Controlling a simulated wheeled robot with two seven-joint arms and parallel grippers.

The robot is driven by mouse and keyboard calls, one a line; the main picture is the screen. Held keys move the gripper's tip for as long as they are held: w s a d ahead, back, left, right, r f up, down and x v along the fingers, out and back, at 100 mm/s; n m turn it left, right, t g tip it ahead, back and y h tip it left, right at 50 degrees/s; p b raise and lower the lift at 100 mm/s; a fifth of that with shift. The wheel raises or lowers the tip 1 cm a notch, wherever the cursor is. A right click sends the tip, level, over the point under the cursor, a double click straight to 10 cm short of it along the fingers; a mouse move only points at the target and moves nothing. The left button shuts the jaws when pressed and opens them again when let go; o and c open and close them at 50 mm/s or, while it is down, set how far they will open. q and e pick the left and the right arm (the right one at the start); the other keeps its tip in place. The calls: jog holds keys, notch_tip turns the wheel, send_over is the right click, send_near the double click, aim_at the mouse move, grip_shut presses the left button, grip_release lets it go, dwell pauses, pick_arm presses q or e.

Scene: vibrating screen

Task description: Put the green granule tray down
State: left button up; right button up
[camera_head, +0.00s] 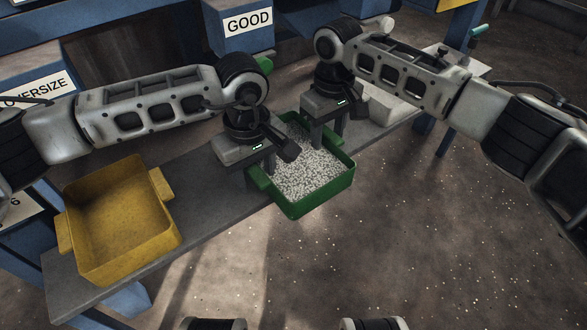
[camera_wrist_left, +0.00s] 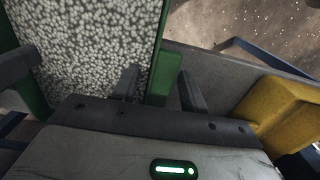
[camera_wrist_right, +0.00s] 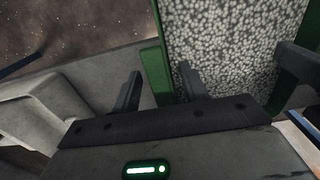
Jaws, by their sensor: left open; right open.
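The green granule tray (camera_head: 325,198), full of pale speckled granules (camera_head: 308,170), sits level at the front edge of the grey bench. Its front side seems to reach slightly past that edge. My left gripper (camera_head: 268,166) is at the tray's left end. In the left wrist view its open fingers (camera_wrist_left: 158,88) stand on either side of the green handle (camera_wrist_left: 168,80). My right gripper (camera_head: 330,135) is at the far right end. In the right wrist view its open fingers (camera_wrist_right: 160,88) straddle the other handle (camera_wrist_right: 150,72). I cannot tell whether the fingers touch the handles.
An empty yellow tray (camera_head: 122,215) stands on the bench (camera_head: 205,215) to the left. A pale grey tray (camera_head: 388,104) lies to the right. Blue chutes marked GOOD (camera_head: 245,35) and OVERSIZE (camera_head: 35,98) stand behind. The floor in front is open, with scattered granules.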

jog(key=shift+r, duration=0.45)
pick_arm(q)
notch_tip(320, 180, up, 11)
jog(key=shift+r, duration=0.15)
pick_arm(e)
notch_tip(320, 180, up, 12)
jog(key=shift+f, duration=0.25)
